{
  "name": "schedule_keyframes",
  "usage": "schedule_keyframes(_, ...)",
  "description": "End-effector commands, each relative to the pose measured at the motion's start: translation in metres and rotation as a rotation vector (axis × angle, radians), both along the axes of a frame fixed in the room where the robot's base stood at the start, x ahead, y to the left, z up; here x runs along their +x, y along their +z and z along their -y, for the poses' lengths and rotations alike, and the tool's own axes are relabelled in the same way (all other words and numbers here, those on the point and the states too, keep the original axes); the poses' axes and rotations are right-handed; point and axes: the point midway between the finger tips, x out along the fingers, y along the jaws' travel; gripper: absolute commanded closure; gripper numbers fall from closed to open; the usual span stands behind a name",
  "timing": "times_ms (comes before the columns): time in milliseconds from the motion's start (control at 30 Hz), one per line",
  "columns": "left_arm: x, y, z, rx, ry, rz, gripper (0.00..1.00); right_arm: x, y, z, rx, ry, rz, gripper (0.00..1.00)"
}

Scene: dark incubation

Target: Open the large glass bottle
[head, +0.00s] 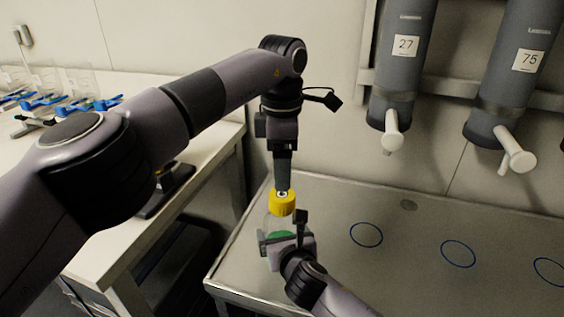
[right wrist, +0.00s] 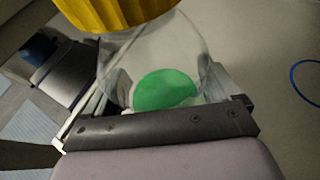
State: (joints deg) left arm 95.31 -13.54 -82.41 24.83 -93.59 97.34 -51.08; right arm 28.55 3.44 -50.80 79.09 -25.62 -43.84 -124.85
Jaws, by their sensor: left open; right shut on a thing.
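The large glass bottle (head: 271,222) is clear, with a yellow ribbed cap (head: 282,203) and green contents low inside. It is upright over the near left part of the metal bench. My right gripper (head: 283,242) is shut around the bottle's body, below the cap. In the right wrist view the glass (right wrist: 150,58) sits between the fingers, and the yellow cap (right wrist: 115,12) shows at the top edge, still on the bottle. My left gripper (head: 283,186) points straight down at the cap top, its fingers open. Whether they touch the cap is unclear.
The metal bench (head: 330,206) has several blue circles and a small drain. Two grey dispensers, labelled 27 (head: 404,75) and 75 (head: 515,75), hang above it with white spouts. A white table (head: 205,150) at left carries glassware and blue clamps.

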Motion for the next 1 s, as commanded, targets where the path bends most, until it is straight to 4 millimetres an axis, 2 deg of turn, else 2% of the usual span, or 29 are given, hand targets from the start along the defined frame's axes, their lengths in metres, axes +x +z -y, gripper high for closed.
schedule_keyframes(700, 0.0000, 0.0001, 0.0000, 0.000, -1.152, 0.000, 0.23, -0.0004, -0.0008, 0.0000, 0.000, 0.000, -0.002, 0.95)
schedule_keyframes(1000, 0.0000, 0.0001, 0.0000, 0.000, -1.455, 0.000, 0.23, -0.0004, -0.0009, 0.0000, 0.000, 0.000, -0.002, 0.95)
